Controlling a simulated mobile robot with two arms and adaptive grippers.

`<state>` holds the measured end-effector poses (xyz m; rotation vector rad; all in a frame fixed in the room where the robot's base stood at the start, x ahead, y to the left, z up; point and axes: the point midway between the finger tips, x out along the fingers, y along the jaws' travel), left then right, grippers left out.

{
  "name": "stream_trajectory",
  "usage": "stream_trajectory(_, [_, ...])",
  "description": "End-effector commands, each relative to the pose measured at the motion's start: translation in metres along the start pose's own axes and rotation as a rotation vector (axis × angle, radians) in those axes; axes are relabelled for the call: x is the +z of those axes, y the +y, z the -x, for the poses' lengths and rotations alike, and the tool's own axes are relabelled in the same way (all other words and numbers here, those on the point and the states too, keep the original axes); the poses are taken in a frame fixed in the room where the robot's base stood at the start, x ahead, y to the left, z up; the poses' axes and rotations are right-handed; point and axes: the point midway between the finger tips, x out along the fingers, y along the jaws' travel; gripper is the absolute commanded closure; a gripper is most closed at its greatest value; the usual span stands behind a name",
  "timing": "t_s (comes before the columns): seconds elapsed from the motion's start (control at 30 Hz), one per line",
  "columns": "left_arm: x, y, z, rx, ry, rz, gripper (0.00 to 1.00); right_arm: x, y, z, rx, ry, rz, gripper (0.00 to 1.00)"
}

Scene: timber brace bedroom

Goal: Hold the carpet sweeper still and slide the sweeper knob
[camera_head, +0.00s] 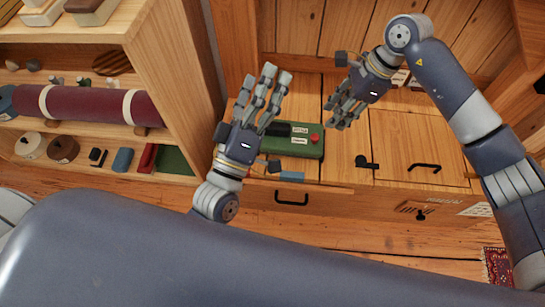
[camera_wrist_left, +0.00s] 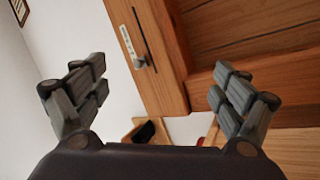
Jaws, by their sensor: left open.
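The carpet sweeper (camera_head: 308,151) is a green box with a black part and a white label, lying on the wooden cabinet top in the head view. A small red knob (camera_head: 314,138) sits on its right side. My left gripper (camera_head: 265,92) is open and empty, in front of the sweeper's left end in the picture and hiding part of it. In the left wrist view its fingers (camera_wrist_left: 155,92) are spread wide with nothing between them. My right gripper (camera_head: 340,108) hangs up and right of the sweeper, apparently apart from it; its finger opening is unclear.
A blue block (camera_head: 291,176) lies near the cabinet's front edge. Black handles (camera_head: 425,167) and a black latch (camera_head: 367,162) are on the cabinet right of the sweeper. A wooden shelf (camera_head: 183,70) with a rolled maroon carpet (camera_head: 90,106) stands at left.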

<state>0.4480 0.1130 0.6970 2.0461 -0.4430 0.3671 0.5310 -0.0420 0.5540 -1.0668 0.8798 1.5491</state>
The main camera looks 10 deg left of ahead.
Motion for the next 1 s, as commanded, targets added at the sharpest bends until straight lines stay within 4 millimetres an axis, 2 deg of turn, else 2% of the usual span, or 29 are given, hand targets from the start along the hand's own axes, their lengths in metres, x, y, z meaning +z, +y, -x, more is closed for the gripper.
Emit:
stream_trajectory(0.1, [0.020, -0.025, 0.011, -0.056, 0.013, 0.302, 0.10, 0.000, 0.000, 0.000, 0.000, 0.000, 0.000, 0.67])
stream_trajectory(0.27, [0.044, -0.057, 0.027, -0.128, 0.064, 0.704, 0.10, 0.000, 0.000, 0.000, 0.000, -0.001, -0.001, 0.67])
stream_trajectory(0.6, [0.097, -0.123, 0.080, -0.263, 0.289, 1.502, 0.10, 0.000, 0.000, 0.000, 0.000, -0.001, -0.001, 0.67])
stream_trajectory(0.8, [0.120, -0.151, 0.111, -0.295, 0.454, 1.837, 0.10, 0.000, 0.000, 0.000, 0.000, -0.001, -0.001, 0.67])
stream_trajectory(1.0, [0.131, -0.163, 0.126, -0.298, 0.547, 1.991, 0.10, 0.000, 0.000, 0.000, 0.000, -0.001, -0.001, 0.67])
